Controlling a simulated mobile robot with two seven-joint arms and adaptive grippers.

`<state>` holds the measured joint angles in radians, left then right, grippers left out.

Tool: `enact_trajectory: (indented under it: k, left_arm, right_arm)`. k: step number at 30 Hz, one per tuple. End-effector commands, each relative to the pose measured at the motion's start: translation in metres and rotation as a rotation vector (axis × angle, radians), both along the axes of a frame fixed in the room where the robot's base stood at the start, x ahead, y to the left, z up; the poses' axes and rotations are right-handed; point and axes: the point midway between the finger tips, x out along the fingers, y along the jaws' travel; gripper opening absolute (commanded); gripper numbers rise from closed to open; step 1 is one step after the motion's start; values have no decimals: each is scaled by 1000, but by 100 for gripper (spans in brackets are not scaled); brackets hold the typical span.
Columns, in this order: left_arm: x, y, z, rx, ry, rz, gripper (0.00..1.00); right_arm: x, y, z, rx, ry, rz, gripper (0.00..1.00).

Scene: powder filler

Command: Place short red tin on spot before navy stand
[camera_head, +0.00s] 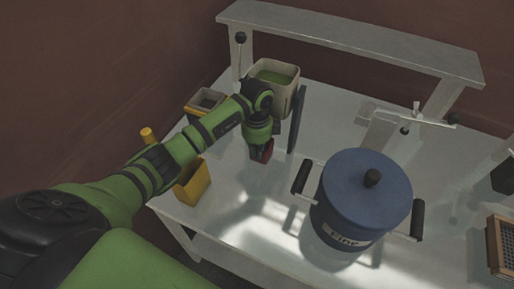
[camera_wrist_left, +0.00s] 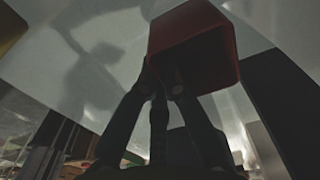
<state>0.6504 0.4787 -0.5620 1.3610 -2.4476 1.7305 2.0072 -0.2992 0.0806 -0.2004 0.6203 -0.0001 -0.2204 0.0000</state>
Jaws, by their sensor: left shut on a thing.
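The short red tin (camera_head: 264,153) is at the fingertips of my left gripper (camera_head: 261,143), which is shut on it. In the left wrist view the red tin (camera_wrist_left: 195,45) fills the top middle, in front of the finger pads (camera_wrist_left: 160,85). A dark, narrow upright panel (camera_head: 298,120), likely the navy stand, is just right of the gripper in the head view. It is also a dark slab at the right of the wrist view (camera_wrist_left: 285,105). I cannot tell whether the tin touches the table. My right gripper is not in view.
A big blue lidded pot (camera_head: 362,205) with two side handles stands to the right. A beige container with green contents (camera_head: 275,77) is behind the gripper. A yellow open box (camera_head: 191,183) is to the left. The white table (camera_head: 240,205) is clear in front of the tin.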

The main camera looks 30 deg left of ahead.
Motion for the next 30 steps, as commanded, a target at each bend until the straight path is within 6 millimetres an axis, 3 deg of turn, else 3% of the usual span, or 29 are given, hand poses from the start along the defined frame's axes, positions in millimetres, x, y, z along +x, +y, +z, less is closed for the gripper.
enact_trajectory:
  k: [6,8,9,22,30]
  left_arm:
    - [0,0,-4,0,-1,0,0]
    - [0,0,-3,-1,0,1,27]
    - [0,0,-3,-1,0,1,31]
    - [1,0,6,-1,-2,0,31]
    - [2,0,58,-1,-7,-1,31]
  right_arm:
    - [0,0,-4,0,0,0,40]
    - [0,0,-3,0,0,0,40]
    - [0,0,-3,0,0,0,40]
    - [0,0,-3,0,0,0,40]
    - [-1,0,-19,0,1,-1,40]
